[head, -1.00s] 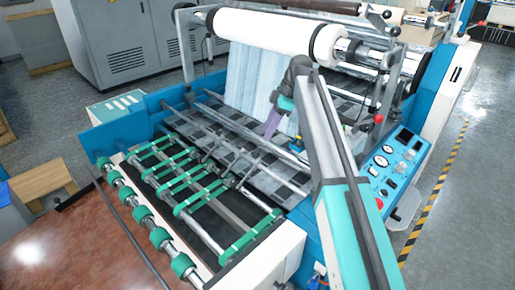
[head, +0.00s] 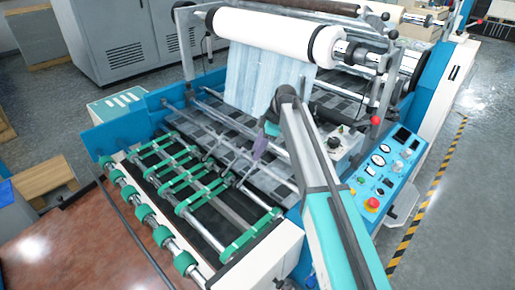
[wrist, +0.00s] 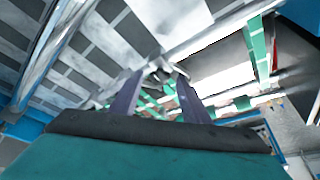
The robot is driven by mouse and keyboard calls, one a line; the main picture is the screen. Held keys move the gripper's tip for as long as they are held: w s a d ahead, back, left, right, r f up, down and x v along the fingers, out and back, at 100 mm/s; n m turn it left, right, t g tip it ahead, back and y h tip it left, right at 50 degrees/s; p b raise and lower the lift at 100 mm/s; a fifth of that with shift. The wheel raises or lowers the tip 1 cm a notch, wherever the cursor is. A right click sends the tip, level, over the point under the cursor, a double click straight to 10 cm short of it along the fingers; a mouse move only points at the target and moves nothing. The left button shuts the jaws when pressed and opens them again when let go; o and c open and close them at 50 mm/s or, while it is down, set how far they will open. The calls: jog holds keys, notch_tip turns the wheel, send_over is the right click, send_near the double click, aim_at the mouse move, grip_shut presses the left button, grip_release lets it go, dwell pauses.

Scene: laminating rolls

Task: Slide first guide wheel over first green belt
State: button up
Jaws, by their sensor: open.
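Several green belts (head: 183,181) run side by side over rollers at the front of the machine; I cannot tell which is the first. Small guide wheel assemblies (head: 228,180) hang on thin arms from a cross rod behind the belts. My gripper (head: 260,150) is above the grey-patterned feed bed, behind and to the right of the guide wheels and apart from them. In the wrist view, its two purple fingers (wrist: 158,92) are spread with nothing held between them. A dark and metallic part, perhaps a guide wheel (wrist: 163,74), shows beyond the fingertips, with green belts (wrist: 257,50) farther off.
A large white roll (head: 275,32) with a hanging film sheet (head: 255,75) stands behind my gripper. Metal cross rods (head: 240,128) span the feed bed. A control panel (head: 385,165) with a red button is at the right. Brown table surface (head: 60,250) is at front left.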

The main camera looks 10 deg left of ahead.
grip_shut()
jog(key=shift+s+f, duration=0.1)
jog(key=s+d, duration=0.1)
jog(key=d, duration=0.1)
jog(key=s+d+b, duration=0.1)
jog(key=s+d, duration=0.1)
jog(key=d, duration=0.1)
jog(key=s+d+b, duration=0.1)
jog(key=d, duration=0.1)
jog(key=shift+s+d, duration=0.25)
jog(key=shift+d, duration=0.15)
dwell(0.3)
grip_release()
